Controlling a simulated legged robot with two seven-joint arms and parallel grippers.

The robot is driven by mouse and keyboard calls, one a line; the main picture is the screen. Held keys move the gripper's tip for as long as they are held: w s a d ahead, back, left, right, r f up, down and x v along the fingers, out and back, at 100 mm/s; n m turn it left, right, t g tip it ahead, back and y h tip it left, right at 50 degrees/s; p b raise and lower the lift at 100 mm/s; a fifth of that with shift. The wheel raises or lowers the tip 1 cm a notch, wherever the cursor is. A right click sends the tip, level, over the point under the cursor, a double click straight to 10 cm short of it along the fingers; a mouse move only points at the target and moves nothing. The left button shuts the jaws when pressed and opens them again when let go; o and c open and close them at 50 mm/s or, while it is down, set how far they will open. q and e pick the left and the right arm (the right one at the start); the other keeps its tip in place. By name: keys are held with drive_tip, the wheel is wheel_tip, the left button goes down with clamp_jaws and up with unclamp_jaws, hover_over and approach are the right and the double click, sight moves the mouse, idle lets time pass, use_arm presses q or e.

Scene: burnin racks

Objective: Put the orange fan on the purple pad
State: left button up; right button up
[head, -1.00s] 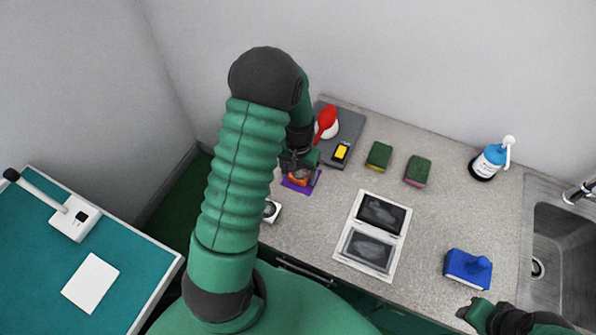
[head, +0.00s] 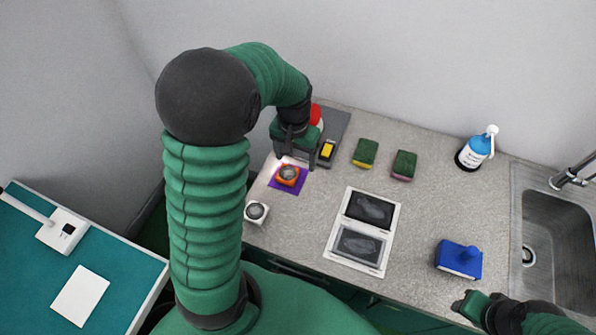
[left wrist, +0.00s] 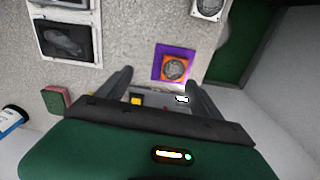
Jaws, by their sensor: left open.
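The orange fan (head: 287,175) lies flat on the purple pad (head: 299,187) on the counter, and the pad's edges show around it. The left wrist view also shows the orange fan (left wrist: 174,68) on the purple pad (left wrist: 158,62). My left gripper (head: 296,164) is open and empty, above and behind the fan and apart from it. Its two fingers (left wrist: 158,85) are spread in the left wrist view, with nothing between them. My right gripper (head: 462,303) is at the lower right near the counter's front edge; its jaws are too small to judge.
A white fan (head: 256,212) sits left of a white double tray (head: 361,232). A grey board with a yellow-black item (head: 327,150) is behind. Two sponges (head: 365,153), a blue block (head: 459,259), a bottle (head: 475,150) and a sink (head: 555,235) are to the right.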

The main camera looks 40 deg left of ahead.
use_arm(q)
drive_tip(key=s+d+m+t, duration=0.1)
drive_tip(key=s+d, duration=0.2)
drive_tip(key=d, duration=0.3)
drive_tip(key=s+d+f+m+t, duration=0.1)
drive_tip(key=s+d+m, duration=0.1)
drive_tip(key=s+d, duration=0.2)
drive_tip(key=d, duration=0.2)
drive_tip(key=shift+d, duration=0.4)
drive_tip(key=shift+s+d, duration=0.15)
